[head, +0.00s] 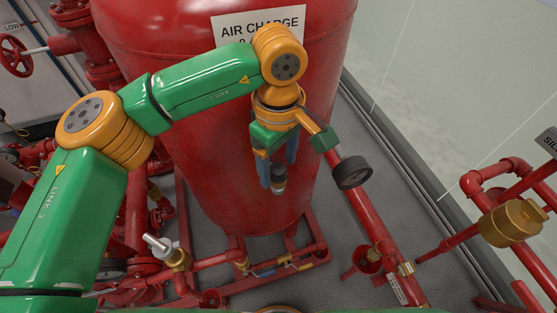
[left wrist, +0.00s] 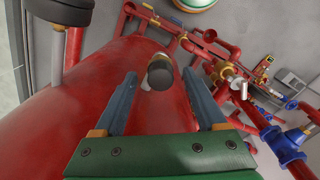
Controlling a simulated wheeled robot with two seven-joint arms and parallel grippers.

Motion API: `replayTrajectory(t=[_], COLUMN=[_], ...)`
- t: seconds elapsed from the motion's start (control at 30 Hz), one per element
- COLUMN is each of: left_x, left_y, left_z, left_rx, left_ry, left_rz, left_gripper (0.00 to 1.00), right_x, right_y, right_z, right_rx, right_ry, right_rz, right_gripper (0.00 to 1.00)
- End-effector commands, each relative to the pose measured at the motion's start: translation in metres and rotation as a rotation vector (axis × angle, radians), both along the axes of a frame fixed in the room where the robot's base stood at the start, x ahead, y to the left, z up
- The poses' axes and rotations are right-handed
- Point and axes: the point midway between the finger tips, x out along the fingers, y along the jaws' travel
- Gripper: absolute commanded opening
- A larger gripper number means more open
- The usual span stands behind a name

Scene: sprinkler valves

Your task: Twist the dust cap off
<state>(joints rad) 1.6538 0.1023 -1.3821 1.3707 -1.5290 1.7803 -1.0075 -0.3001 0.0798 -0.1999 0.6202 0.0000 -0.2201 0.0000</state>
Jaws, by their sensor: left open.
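In the head view my left gripper (head: 278,168) points down in front of the tank. The dark cap (head: 278,183) shows at its fingertips, partly hidden by the fingers. The gripper is open and I see no contact with the cap. My right gripper is not in view.
The red tank (head: 210,165) with an "AIR CHARGE" sign (head: 232,27) stands close behind the gripper. A dark gauge (head: 352,172) is just right of it. Red pipes with a brass valve (head: 512,222) stand at right. Low pipework with a silver-handled valve (head: 178,258) lies at lower left.

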Motion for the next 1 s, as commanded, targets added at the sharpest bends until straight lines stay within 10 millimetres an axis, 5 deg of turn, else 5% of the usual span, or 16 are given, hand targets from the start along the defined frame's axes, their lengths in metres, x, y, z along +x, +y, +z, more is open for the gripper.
replayTrajectory(t=[0.13, 0.4, 1.0], left_x=[0.0, 0.0, 0.0], left_y=[0.0, 0.0, 0.0], left_z=[0.001, 0.001, 0.021], left_rx=[0.0, 0.0, -0.001], left_ry=[0.0, 0.0, -0.001], left_rz=[0.0, 0.0, 0.025], left_gripper=[0.68, 0.0, 0.0], right_x=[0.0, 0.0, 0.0], right_y=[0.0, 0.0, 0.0], right_z=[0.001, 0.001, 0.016], right_rx=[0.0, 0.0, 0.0], right_ry=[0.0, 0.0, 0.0], right_rz=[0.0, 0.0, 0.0], right_gripper=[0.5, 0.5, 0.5])
